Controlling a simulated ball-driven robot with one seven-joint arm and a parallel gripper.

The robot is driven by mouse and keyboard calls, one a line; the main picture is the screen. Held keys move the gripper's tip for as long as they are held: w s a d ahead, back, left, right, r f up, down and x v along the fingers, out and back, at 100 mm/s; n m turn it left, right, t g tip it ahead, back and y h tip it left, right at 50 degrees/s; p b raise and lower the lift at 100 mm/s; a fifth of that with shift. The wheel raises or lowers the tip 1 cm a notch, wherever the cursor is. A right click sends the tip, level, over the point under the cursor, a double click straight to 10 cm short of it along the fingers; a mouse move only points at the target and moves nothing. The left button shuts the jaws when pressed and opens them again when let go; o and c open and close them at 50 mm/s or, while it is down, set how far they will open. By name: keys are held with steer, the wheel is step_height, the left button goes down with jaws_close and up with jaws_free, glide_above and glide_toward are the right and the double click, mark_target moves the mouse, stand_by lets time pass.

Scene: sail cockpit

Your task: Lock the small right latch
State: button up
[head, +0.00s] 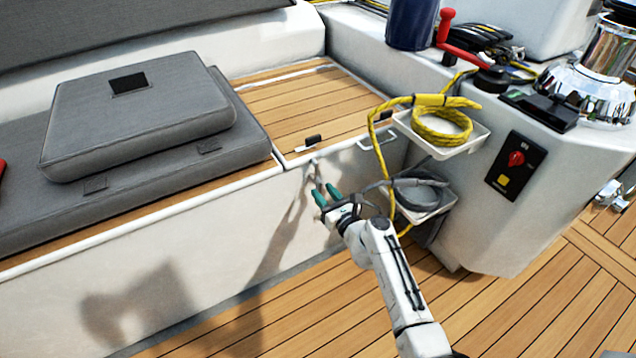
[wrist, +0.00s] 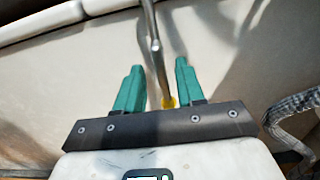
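The teak locker lid (head: 300,100) lies flat beside the cushions. A small black latch (head: 313,140) sits at its front edge, and a second small black latch (head: 385,115) sits further right. My gripper (head: 326,194) has green fingers and is in front of the white locker wall, below the left black latch. The fingers are apart in the wrist view (wrist: 159,66). A thin metal rod (wrist: 152,40) runs down between them, with yellow at its lower end. I cannot tell whether the fingers touch it, or which part it belongs to.
Grey cushions (head: 140,110) lie on the left bench. A yellow rope (head: 440,122) hangs from a white tray at right, and a grey rope (head: 420,188) lies in a lower tray near my arm. The teak floor (head: 540,300) is clear at lower right.

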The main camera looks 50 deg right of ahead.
steer(key=v, duration=0.5)
steer(key=shift+s+a+p, duration=0.1)
steer(key=shift+s+p, duration=0.2)
steer(key=shift+s, duration=0.05)
steer(key=s+a+f+n+g+y, duration=0.1)
steer(key=s+a+n+g+y, duration=0.4)
steer(key=a+n, duration=0.55)
steer(key=s+a+f+n+g+y, duration=0.1)
steer(key=s+a+n+y, duration=0.1)
steer(key=a+n+y, duration=0.8)
steer(key=s+d+r+n+g+h, duration=0.2)
steer(key=s+n+g+h, duration=0.8)
steer(key=s+n, duration=0.9)
step_height(320, 180, up, 28)
steer(key=s+p, duration=0.2)
steer(key=p, duration=2.5)
steer(key=shift+d, duration=0.35)
